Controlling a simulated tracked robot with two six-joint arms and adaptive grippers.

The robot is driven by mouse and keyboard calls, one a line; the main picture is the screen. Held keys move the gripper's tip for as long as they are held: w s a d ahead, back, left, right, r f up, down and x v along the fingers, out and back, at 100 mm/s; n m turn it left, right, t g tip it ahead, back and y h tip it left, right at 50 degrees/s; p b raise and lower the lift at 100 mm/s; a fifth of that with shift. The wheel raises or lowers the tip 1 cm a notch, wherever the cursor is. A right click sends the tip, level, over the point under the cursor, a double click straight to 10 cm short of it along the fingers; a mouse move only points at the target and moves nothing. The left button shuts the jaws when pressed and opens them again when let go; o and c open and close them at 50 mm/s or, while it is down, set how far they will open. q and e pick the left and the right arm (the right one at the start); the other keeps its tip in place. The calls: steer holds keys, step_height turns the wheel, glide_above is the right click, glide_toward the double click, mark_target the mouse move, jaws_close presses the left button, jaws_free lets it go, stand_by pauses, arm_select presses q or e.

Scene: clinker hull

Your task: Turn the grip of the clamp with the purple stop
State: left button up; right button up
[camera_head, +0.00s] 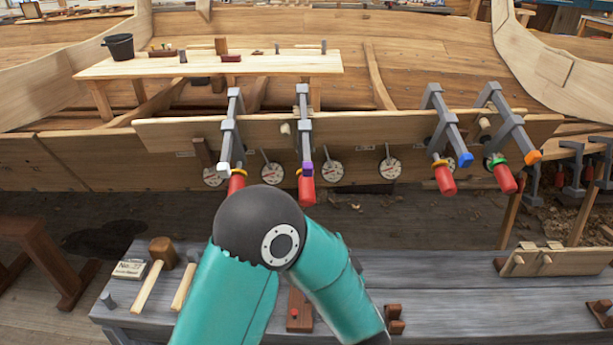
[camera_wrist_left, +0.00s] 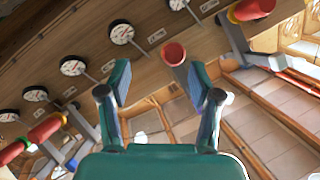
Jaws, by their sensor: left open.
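The clamp with the purple stop (camera_head: 307,169) hangs on the hull plank, its red grip (camera_head: 307,191) pointing down. In the left wrist view a red grip (camera_wrist_left: 174,54), seen nearly end-on, appears beyond and between my fingertips; by its place in the row it seems to be this clamp's grip. The purple stop cannot be made out there. My left gripper (camera_wrist_left: 159,78) is open, its fingers apart on either side with nothing between them that I can see held. In the head view my arm's elbow hides the gripper. My right gripper is not in view.
A clamp with a yellow-collared grip (camera_head: 237,182) hangs just left. Clamps with a blue stop (camera_head: 466,160) and an orange stop (camera_head: 533,156) hang to the right. Round dials (camera_head: 332,170) line the plank. A grey bench (camera_head: 450,290) with a mallet (camera_head: 162,252) stands in front.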

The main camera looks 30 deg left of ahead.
mark_target(307, 197)
arm_select(q)
steer(key=s+d+r+n+t+h+b, duration=0.1)
steer(key=s+r+n+t+h+b, duration=0.15)
steer(key=s+b, duration=0.45)
steer(key=shift+n, duration=0.45)
steer(key=p+x, duration=0.2)
steer(key=x, duration=0.3)
steer(key=p+x, duration=0.1)
steer(key=x, duration=0.5)
steer(key=r+p+x, duration=0.1)
steer(key=p+x, duration=0.1)
steer(key=x, duration=0.4)
steer(key=shift+w+d+p, duration=0.2)
steer(key=shift+d+p, duration=0.1)
steer(key=shift+d, duration=0.05)
